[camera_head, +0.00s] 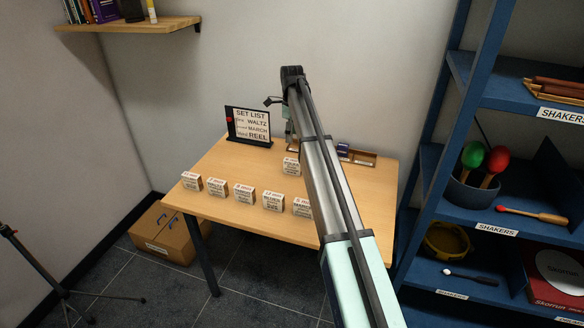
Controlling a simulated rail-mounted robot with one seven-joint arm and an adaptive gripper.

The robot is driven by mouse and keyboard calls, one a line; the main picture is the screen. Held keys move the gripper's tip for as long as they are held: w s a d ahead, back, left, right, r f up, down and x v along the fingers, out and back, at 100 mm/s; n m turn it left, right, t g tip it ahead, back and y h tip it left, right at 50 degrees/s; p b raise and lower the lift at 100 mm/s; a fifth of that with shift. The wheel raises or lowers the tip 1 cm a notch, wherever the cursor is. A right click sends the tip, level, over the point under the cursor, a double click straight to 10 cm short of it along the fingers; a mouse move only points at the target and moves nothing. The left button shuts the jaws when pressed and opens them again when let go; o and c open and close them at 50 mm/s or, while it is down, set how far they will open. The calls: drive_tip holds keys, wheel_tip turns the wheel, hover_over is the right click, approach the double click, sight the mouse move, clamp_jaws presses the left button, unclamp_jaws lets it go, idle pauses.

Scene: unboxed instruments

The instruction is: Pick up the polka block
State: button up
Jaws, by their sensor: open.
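Several small white-faced blocks with printed labels and brown wooden sides stand on the wooden table (235,160). A front row runs from a left block (191,181) through a second (217,190), a middle one (244,195) and a fourth (272,201) to a right block (302,207), close to my arm. Another block (291,166) stands farther back, beside my arm. The print is too small to tell which is the polka block. My gripper (290,137) hangs above the table's back part, largely hidden by my arm; its fingers are open, with no block visible in them.
A set list sign (249,126) reading waltz, march, reel stands at the table's back. A wooden tray (363,158) lies behind my arm. A blue shelf (469,188) with shakers stands right. A cardboard box (165,232) sits on the floor left. The table's left middle is clear.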

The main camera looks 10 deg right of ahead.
sight(291, 160)
wheel_tip(291, 160, down, 10)
drive_tip(key=shift+p, duration=0.85)
drive_tip(key=shift+w+f+p, duration=0.15)
drive_tip(key=shift+f+p, duration=0.25)
drive_tip(key=shift+f, duration=1.05)
drive_tip(key=shift+w+f+p, duration=0.1)
drive_tip(key=shift+f+p, duration=0.3)
drive_tip(key=shift+f, duration=1.05)
clamp_jaws()
